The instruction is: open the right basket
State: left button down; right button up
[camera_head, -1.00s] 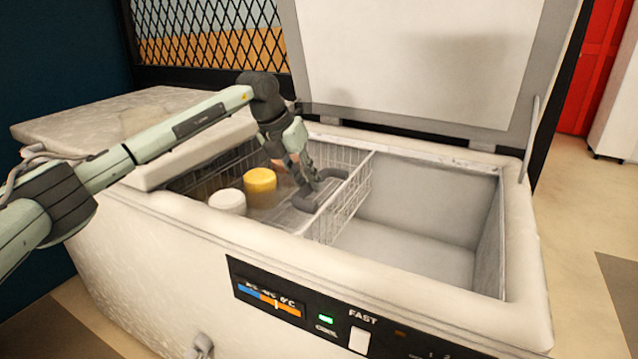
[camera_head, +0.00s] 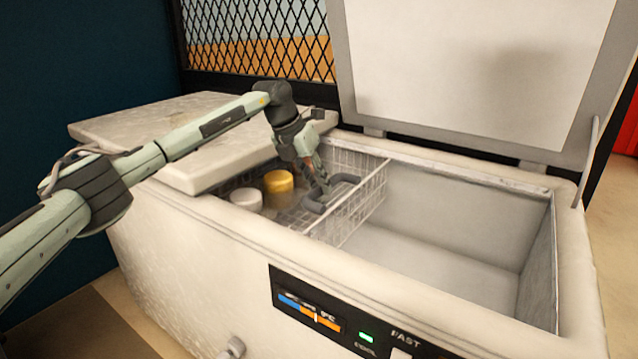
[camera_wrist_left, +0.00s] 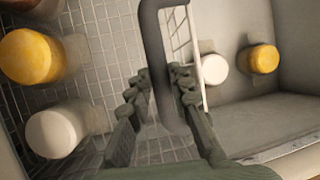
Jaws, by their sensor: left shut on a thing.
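The right basket (camera_head: 373,190) is a white wire basket in the left part of the open chest freezer. My left gripper (camera_head: 322,193) is shut on this handle from above. In the left wrist view the handle (camera_wrist_left: 152,32) passes between the fingers (camera_wrist_left: 162,88). A yellow-lidded jar (camera_head: 279,181) and a white-lidded jar (camera_head: 246,198) stand left of the gripper. My right gripper is not in view.
The freezer's left lid (camera_head: 150,125) is down; its right lid (camera_head: 480,70) stands raised at the back. The freezer floor (camera_head: 430,245) right of the basket looks clear in the head view. In the left wrist view, white (camera_wrist_left: 213,68) and yellow (camera_wrist_left: 262,58) jars show beyond the basket wall.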

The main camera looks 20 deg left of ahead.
pick_arm(q)
jog(key=c, duration=1.4)
grip_release()
jog(key=shift+o, duration=0.2)
jog(key=v, duration=1.2)
